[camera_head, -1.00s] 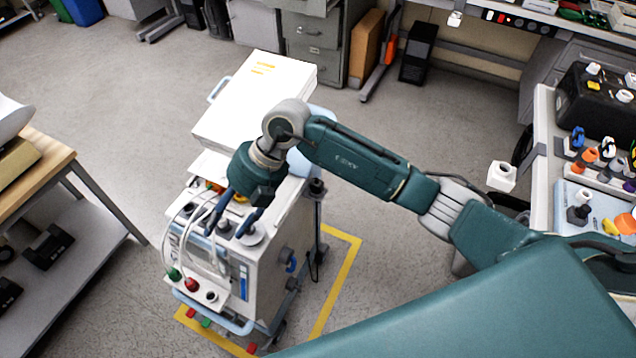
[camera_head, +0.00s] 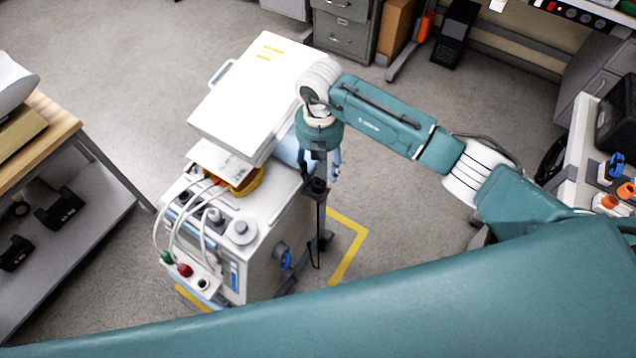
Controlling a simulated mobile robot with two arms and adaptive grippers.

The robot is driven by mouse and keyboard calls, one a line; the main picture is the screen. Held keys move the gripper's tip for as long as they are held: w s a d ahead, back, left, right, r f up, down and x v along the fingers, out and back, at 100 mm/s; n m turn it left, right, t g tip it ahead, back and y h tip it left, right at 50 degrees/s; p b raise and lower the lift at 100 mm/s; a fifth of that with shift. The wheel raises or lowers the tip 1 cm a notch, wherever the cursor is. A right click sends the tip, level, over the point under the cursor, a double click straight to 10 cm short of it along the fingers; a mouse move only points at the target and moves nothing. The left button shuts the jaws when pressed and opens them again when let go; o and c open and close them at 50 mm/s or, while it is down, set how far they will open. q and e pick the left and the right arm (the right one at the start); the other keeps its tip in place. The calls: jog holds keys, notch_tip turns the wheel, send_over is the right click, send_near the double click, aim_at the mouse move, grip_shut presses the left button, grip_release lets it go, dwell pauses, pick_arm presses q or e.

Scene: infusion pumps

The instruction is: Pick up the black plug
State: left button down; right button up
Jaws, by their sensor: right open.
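My right gripper (camera_head: 327,178) points down at the right side of the white pump cart (camera_head: 262,262). Its fingers are apart with nothing seen between them. A black cylindrical piece (camera_head: 317,187) on the cart's dark post sits just below the left finger; I cannot tell whether they touch. Small dark round fittings (camera_head: 184,198) stand on the cart's top panel. I cannot tell which dark piece is the black plug. My left gripper is out of view.
A large white box (camera_head: 250,95) lies on the cart's back half. White cables (camera_head: 178,225) loop over its front. A wood-topped table (camera_head: 45,140) stands left, and a bench with orange and blue fittings (camera_head: 607,203) stands right. Grey floor lies between.

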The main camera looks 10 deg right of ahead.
aim_at(319, 178)
jog(key=shift+s+f+p, duration=0.1)
jog(key=shift+f+p, duration=0.2)
jog(key=shift+f, duration=0.15)
notch_tip(319, 178, down, 4)
jog(key=shift+a+f+p, duration=0.1)
jog(key=shift+a+p, duration=0.05)
jog(key=shift+p, duration=0.45)
jog(key=shift+f, duration=0.1)
jog(key=shift+c, duration=0.3)
jog(key=c, duration=0.9)
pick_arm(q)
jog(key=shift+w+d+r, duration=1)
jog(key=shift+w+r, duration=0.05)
pick_arm(e)
grip_shut()
